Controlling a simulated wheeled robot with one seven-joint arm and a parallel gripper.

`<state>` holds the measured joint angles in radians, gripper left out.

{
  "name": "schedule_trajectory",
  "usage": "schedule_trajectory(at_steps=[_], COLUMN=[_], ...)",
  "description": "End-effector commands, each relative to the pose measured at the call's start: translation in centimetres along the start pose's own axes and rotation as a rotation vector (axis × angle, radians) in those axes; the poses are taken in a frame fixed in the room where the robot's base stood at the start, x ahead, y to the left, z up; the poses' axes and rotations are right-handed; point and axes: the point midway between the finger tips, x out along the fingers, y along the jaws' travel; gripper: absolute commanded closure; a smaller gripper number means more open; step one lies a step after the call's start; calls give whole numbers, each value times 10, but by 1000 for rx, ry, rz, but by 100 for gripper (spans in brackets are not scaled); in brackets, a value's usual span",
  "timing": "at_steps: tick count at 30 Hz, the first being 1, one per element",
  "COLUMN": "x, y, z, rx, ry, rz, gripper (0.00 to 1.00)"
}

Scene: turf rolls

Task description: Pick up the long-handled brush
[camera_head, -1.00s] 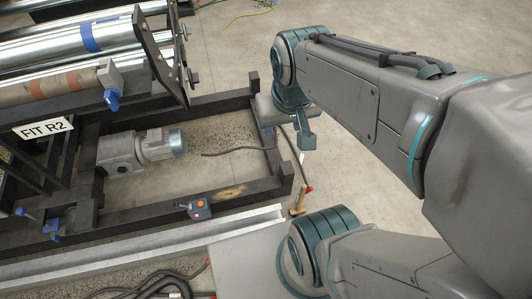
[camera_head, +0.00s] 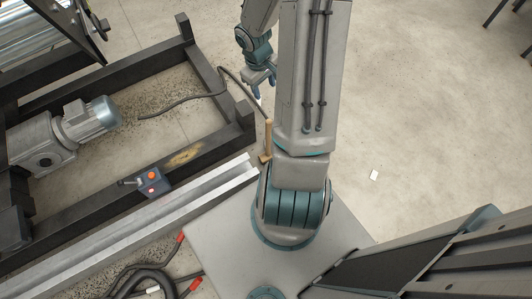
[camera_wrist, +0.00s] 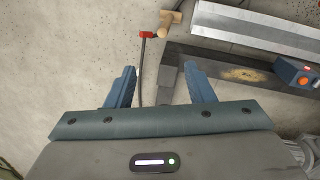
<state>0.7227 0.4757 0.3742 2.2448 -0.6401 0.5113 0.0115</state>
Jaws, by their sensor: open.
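A wooden tool (camera_head: 268,138) with a narrow upright-looking handle and a small block at its lower end is just left of my arm in the head view. It looks like the brush, but its bristles cannot be made out.
A dark cable (camera_head: 180,103) runs over the floor; its red end (camera_wrist: 147,34) lies by the tool. A black frame (camera_head: 215,85), metal channel (camera_head: 150,215) and button box (camera_head: 152,181) stand left. Open concrete floor (camera_head: 420,100) lies right.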

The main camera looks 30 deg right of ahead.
Motion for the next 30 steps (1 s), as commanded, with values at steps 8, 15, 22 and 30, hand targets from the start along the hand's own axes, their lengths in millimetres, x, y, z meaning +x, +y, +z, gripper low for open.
schedule_trajectory(at_steps=[8,15,22,30], x=[118,153,198,218], y=[3,0,-6,-8], z=[-5,-7,-9,-10], rx=[-27,-35,-34,-33], ry=[37,49,48,48], rz=[-106,-124,-124,-123], gripper=[52,52,52,52])
